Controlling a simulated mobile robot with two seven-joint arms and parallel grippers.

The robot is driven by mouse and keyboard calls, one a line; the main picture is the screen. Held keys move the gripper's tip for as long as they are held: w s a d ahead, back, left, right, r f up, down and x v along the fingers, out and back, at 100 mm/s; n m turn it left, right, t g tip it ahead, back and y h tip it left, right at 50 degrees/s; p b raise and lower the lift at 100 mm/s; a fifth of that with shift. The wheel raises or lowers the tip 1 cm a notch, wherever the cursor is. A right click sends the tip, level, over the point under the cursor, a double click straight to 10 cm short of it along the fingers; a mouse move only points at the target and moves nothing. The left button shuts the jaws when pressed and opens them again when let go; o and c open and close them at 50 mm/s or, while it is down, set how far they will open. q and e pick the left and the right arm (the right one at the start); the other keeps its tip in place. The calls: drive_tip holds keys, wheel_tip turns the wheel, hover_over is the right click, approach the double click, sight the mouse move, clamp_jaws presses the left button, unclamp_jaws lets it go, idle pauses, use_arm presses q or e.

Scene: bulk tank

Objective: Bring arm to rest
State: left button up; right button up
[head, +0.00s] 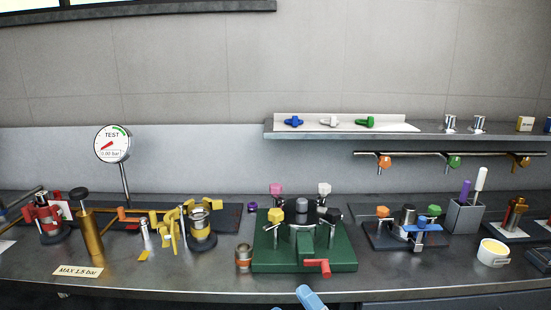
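Neither of my grippers shows clearly in the head view. A light blue and white piece (311,298) pokes up at the bottom edge, right of centre, in front of the counter. I cannot tell whether it is part of my arm, and no fingers show on it. Whatever lies below the picture edge is hidden.
The grey counter (190,277) carries a green fixture (262,262) with coloured knobs, a gauge (112,144), a brass pump (91,236), yellow clamp parts (168,232), a copper cup (244,257), a dark valve plate (376,240) and a white tub (493,252). A shelf (340,133) hangs behind.

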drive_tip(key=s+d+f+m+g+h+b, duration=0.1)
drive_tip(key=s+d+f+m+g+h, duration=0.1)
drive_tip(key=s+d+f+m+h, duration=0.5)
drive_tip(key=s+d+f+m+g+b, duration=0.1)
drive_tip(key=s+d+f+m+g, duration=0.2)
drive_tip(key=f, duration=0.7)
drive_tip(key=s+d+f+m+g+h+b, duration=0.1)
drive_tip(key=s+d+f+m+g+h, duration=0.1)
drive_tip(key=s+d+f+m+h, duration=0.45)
use_arm(q)
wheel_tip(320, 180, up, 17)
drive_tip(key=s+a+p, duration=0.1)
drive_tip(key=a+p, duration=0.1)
drive_tip(key=p, duration=2.6)
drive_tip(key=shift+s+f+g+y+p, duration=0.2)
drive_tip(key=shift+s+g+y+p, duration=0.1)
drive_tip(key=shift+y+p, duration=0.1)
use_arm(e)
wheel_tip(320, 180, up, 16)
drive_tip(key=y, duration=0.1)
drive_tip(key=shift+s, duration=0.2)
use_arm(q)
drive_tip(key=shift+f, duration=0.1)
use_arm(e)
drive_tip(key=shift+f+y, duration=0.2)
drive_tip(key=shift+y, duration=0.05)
